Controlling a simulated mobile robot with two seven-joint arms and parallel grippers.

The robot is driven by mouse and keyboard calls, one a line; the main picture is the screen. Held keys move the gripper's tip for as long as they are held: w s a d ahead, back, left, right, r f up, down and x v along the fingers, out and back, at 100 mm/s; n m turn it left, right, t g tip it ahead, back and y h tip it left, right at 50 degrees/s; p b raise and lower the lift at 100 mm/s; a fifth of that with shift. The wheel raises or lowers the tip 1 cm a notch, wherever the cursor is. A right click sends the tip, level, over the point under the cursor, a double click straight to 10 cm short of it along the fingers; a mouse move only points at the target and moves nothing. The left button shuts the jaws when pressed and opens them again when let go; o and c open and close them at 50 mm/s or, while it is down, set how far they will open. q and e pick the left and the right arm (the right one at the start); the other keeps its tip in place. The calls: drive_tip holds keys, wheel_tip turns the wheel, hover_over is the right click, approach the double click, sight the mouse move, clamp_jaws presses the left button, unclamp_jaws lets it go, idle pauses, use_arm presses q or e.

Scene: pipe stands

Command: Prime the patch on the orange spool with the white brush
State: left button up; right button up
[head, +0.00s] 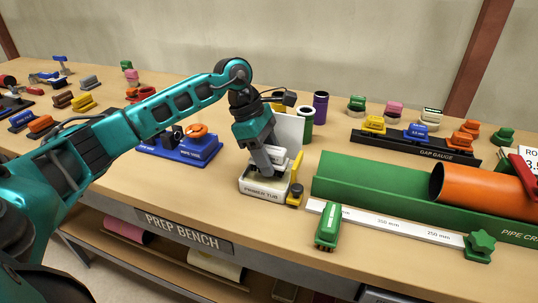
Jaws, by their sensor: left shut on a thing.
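My left gripper (266,172) points down into the white primer tub (262,188) at the middle of the bench. It is shut on a pale thing, which looks like the white brush (275,155); fingers and tub hide most of it. The orange spool (485,190), a pipe-like cylinder, lies in the green pipe cradle (370,185) at the right. I cannot make out a patch on it. My right gripper is not in view.
A white measuring strip (385,222) lies before the cradle, with a green block (328,226) and a green knob (480,245) at its ends. A blue stand (180,149) is left of the tub. A gap gauge rack (415,147) stands behind the cradle.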

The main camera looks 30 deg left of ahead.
use_arm(q)
drive_tip(key=shift+f+b, duration=0.7)
drive_tip(key=shift+f, duration=0.2)
idle(0.7)
drive_tip(key=o, duration=1)
drive_tip(key=c, duration=0.3)
drive_tip(key=shift+c, duration=0.2)
drive_tip(key=shift+r, duration=0.2)
drive_tip(key=shift+r+p, duration=0.35)
drive_tip(key=shift+r, duration=0.05)
drive_tip(key=shift+c, duration=0.4)
drive_tip(key=c, duration=0.8)
drive_tip(key=shift+c, duration=0.3)
